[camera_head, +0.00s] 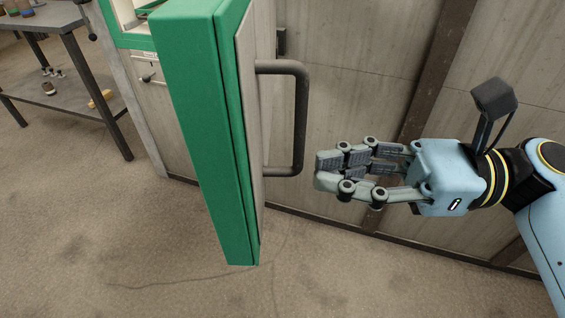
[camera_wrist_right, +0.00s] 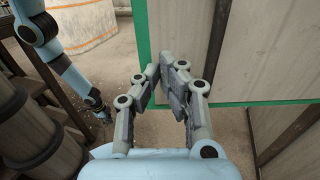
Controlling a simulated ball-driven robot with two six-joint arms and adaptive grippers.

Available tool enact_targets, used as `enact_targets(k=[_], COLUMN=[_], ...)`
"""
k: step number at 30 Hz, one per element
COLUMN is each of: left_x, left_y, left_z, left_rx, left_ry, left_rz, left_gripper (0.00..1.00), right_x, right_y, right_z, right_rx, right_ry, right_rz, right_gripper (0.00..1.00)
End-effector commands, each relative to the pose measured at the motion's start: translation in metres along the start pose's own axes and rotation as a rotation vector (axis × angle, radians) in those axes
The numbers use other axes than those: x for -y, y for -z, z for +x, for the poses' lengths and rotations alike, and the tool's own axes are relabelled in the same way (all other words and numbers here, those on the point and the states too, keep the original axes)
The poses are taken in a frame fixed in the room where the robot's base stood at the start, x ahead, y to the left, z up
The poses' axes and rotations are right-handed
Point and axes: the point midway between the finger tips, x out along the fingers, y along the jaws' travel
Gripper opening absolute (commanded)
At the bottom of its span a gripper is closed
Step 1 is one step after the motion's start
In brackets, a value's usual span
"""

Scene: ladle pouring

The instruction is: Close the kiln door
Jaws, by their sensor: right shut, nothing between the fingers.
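The kiln door (camera_head: 200,110) stands open in the head view, its thick green edge turned towards me and its grey panel facing right. A dark bar handle (camera_head: 301,115) sticks out from that panel. My right gripper (camera_head: 322,172) is just right of the handle's lower end, with its fingers together and nothing held. In the right wrist view the shut fingers (camera_wrist_right: 168,70) point towards the green-bordered grey panel (camera_wrist_right: 270,50). I cannot tell whether they touch it. My left arm shows at the left of that view; its gripper (camera_wrist_right: 107,118) is too small to read.
A grey wall with dark beams (camera_head: 350,50) is behind the handle and my right gripper. A dark metal table (camera_head: 50,20) with a lower shelf stands at the upper left. Brown barrels (camera_wrist_right: 30,130) fill the wrist view's left side. The floor (camera_head: 110,240) in front is clear.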

Motion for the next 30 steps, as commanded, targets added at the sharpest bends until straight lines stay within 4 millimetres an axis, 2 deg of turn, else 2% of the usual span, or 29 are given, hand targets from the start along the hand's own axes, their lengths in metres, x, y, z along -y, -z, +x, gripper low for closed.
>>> enact_targets(k=[3,10,15,30], left_x=[0.003,0.006,0.006,0.004], left_y=[0.001,0.0,-0.001,-0.001], left_z=[-0.005,-0.009,-0.009,-0.009], left_rx=[-0.001,0.0,0.001,0.002], left_ry=[0.003,0.006,0.006,0.004], left_rz=[0.001,0.002,0.003,0.001], left_gripper=[0.0,0.0,0.0,0.0], right_x=[0.0,0.0,0.0,-0.002], right_y=[-0.003,-0.001,0.0,0.001], right_z=[0.024,0.051,0.056,0.056], right_rx=[0.007,0.002,0.001,0.001], right_ry=[0.001,0.001,0.0,0.018], right_rz=[0.001,0.002,0.002,0.003], right_gripper=[0.0,0.0,0.0,0.0])
